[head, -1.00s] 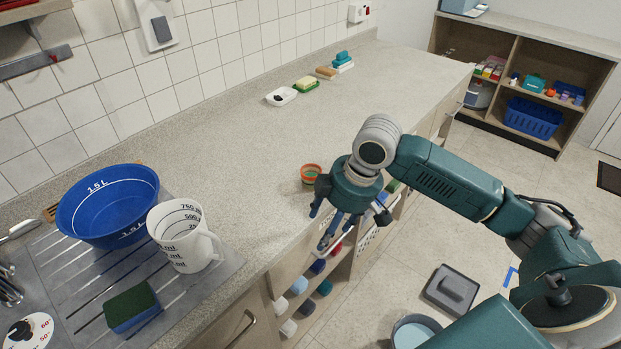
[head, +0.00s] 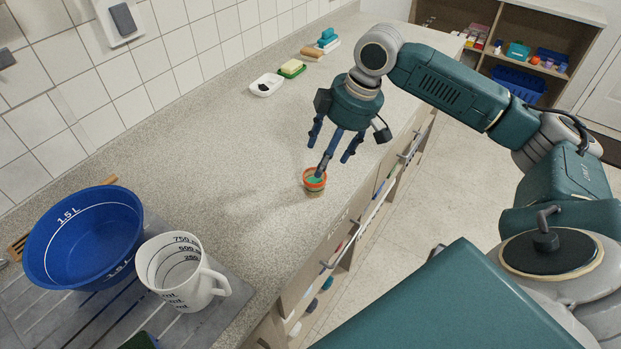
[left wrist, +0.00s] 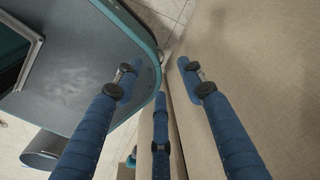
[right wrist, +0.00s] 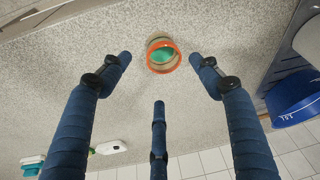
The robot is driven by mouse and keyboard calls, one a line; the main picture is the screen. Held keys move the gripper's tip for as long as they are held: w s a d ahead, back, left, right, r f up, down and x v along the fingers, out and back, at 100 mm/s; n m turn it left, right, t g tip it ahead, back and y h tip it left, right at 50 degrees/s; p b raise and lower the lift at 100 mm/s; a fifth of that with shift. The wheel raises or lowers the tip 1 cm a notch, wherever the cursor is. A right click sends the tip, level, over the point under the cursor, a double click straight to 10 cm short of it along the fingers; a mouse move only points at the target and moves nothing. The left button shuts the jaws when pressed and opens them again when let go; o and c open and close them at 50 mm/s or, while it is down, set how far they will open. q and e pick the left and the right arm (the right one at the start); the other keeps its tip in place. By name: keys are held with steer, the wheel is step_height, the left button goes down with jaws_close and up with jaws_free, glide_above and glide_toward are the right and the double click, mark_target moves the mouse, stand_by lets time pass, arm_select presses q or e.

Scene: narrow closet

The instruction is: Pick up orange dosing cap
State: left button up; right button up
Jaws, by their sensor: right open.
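The orange dosing cap (head: 314,181) stands on the speckled counter near its front edge, with a green inside. In the right wrist view the cap (right wrist: 163,54) lies just beyond and between the fingertips. My right gripper (head: 338,152) is open and points down above and slightly behind the cap. One fingertip overlaps the cap's rim in the head view; I cannot tell if it touches. My right gripper's blue fingers (right wrist: 158,75) are spread and empty. My left gripper (left wrist: 163,78) shows only in its wrist view, with fingers spread apart and nothing between them.
A blue basin (head: 84,238) and a white measuring jug (head: 181,271) stand on the drainer at left. A white soap dish (head: 267,84), a sponge (head: 291,68) and other small items lie farther back along the wall. The counter around the cap is clear.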

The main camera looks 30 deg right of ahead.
steer(key=x, duration=0.2)
steer(key=shift+a+f, duration=0.1)
steer(key=shift+f, duration=0.3)
steer(key=shift+w+a+f+p, duration=0.1)
steer(key=shift+a+f+p, duration=0.05)
steer(key=shift+f+p, duration=0.2)
steer(key=x, duration=0.1)
steer(key=p+x, duration=0.1)
steer(key=x, duration=0.1)
steer(key=shift+a+f, duration=0.25)
steer(key=shift+a, duration=0.05)
steer(key=shift+w+f, duration=0.1)
steer(key=shift+f, duration=0.2)
steer(key=shift+w+f, duration=0.1)
steer(key=shift+f, duration=0.1)
arm_select(q)
steer(key=s+r, duration=0.1)
steer(key=s, duration=0.1)
steer(key=shift+s+a+r, duration=0.2)
steer(key=shift+s+r, duration=0.15)
arm_select(e)
steer(key=c, duration=1.2)
